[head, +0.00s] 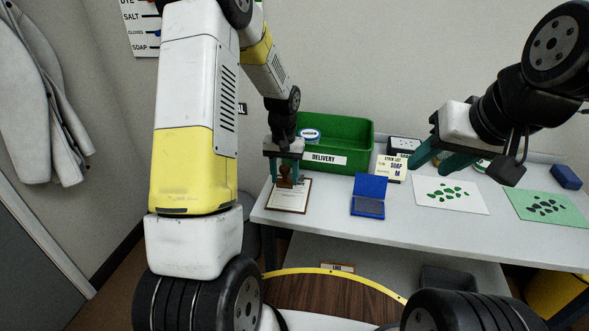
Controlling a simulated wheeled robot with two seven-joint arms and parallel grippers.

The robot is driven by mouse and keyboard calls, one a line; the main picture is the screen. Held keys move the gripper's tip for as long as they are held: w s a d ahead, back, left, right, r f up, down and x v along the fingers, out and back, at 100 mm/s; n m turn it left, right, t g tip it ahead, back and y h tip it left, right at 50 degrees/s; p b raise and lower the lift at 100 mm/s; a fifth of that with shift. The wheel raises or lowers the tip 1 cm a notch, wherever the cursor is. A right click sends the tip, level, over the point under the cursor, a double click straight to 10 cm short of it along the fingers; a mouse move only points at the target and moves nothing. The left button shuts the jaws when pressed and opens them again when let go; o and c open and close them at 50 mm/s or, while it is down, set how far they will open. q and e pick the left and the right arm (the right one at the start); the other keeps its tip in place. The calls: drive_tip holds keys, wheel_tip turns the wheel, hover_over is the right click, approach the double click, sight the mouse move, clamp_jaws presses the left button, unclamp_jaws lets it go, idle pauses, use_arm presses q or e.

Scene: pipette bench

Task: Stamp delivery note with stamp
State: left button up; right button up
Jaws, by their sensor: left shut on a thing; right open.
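The delivery note (290,200) is a white sheet on a brown clipboard at the left end of the bench. My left gripper (284,172) is above its upper part, shut on the brown stamp (285,182), which is upright. The stamp's base is over the note; I cannot tell whether it touches the paper. A blue ink pad (368,207) lies with its lid open to the right of the note. My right gripper (436,158) is open and empty above the bench, over the area left of the white leaf sheet.
A green bin (352,133) labelled DELIVERY stands behind the note, with a round tin in it. A small sign (391,168), a white sheet with green leaves (475,204), a green sheet with dark leaves (565,215) and a blue block (566,176) are to the right. Bare bench shows around the ink pad.

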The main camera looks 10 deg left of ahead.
sight(287, 202)
use_arm(q)
drive_tip(key=shift+w+d+f, duration=0.1)
drive_tip(key=shift+d, duration=0.15)
drive_tip(key=shift+f, duration=3.05)
drive_tip(key=shift+f, duration=0.35)
drive_tip(key=shift+r, duration=0.1)
drive_tip(key=shift+r, duration=2.95)
